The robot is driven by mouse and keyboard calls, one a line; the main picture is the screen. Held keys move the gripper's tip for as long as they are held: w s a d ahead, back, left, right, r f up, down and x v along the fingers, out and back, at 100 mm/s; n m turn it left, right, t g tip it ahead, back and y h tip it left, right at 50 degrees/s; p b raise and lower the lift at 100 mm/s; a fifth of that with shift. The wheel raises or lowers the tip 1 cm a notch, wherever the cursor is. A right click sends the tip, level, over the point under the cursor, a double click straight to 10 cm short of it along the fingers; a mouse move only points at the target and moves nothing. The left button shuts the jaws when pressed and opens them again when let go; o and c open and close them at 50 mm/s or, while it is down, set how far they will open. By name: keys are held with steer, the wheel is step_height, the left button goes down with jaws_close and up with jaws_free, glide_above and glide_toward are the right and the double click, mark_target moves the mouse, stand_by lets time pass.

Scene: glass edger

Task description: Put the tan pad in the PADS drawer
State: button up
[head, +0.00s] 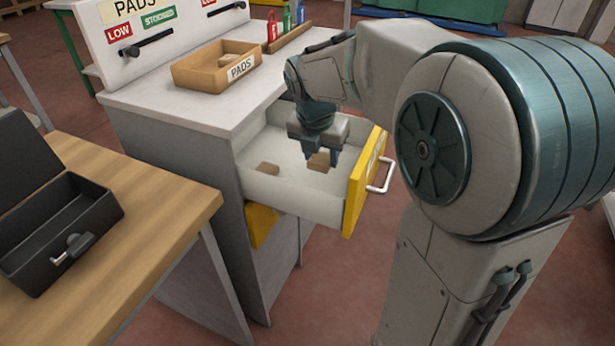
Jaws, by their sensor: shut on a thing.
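My gripper (318,150) points down over the open drawer (290,185) of the grey cabinet. It is shut on a tan pad (318,162), which hangs between the fingers inside the drawer's outline as seen here. I cannot tell whether the pad touches the drawer floor. Another tan pad (267,169) lies in the drawer, left of my gripper. The drawer has a yellow front (362,190) with a light handle; its label is not readable from this angle.
A tan tray marked PADS (195,80) stands on the cabinet top with a pad inside. Colored bottles (285,22) stand behind it. A wooden table (165,185) with an open black box (60,225) is at left. Another yellow drawer front (260,224) shows below.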

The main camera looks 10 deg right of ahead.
mark_target(317, 164)
step_height(317, 164, down, 8)
steer(key=shift+r+b, duration=0.1)
steer(key=shift+b, duration=0.75)
steer(key=o, duration=1)
steer(key=shift+c, duration=0.2)
steer(key=p+v, duration=0.2)
steer(key=v, duration=1)
steer(key=shift+p, duration=0.35)
